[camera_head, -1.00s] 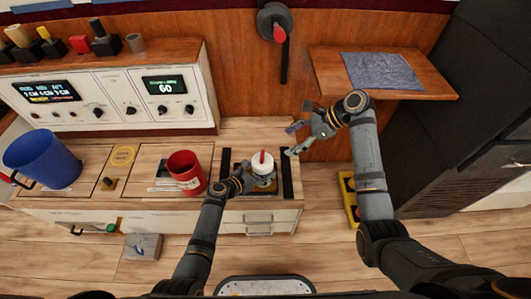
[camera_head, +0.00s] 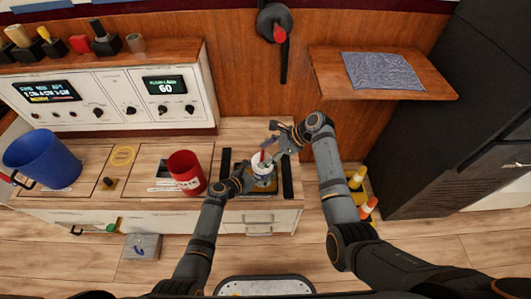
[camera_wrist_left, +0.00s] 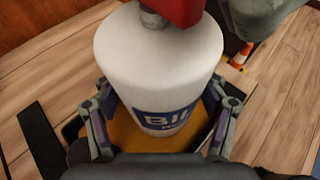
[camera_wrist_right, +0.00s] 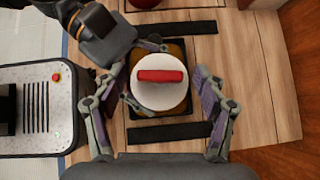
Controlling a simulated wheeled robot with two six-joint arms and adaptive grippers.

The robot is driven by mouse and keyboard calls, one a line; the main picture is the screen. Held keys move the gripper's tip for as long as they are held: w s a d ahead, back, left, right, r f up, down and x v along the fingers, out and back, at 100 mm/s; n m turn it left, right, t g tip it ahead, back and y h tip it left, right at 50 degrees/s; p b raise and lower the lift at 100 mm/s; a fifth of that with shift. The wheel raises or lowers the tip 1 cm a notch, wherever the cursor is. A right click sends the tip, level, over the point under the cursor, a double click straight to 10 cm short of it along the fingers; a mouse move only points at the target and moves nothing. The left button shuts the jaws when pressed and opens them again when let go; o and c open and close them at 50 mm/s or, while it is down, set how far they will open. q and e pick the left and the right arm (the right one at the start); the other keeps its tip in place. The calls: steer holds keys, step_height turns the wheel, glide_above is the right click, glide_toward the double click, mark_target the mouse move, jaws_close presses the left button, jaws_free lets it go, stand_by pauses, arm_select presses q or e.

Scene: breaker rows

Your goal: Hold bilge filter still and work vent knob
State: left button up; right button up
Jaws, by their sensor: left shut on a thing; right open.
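The bilge filter is a white canister (camera_wrist_left: 158,65) with a blue label, standing upright on a yellow-brown base (camera_wrist_left: 185,138) between two black strips. The red vent knob (camera_wrist_right: 160,76) is a bar across its top. My left gripper (camera_head: 250,182) is shut on the canister, one finger on each side low down in the left wrist view. My right gripper (camera_head: 276,144) is open, just above the canister. In the right wrist view its fingers (camera_wrist_right: 158,100) are spread wide on both sides of the knob, apart from it.
A red cup (camera_head: 186,172) stands left of the filter, and a blue bucket (camera_head: 42,160) stands at the far left. A wooden shelf with a grey cloth (camera_head: 383,71) is at the right. Yellow and orange cones (camera_head: 367,207) stand on the floor at right.

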steer(key=c, duration=1.2)
steer(key=shift+o, duration=0.2)
steer(key=shift+w+n+g, duration=0.2)
steer(key=shift+n+g, duration=0.9)
steer(key=shift+n, duration=0.3)
steer(key=o, duration=1.2)
steer(key=shift+c, duration=0.2)
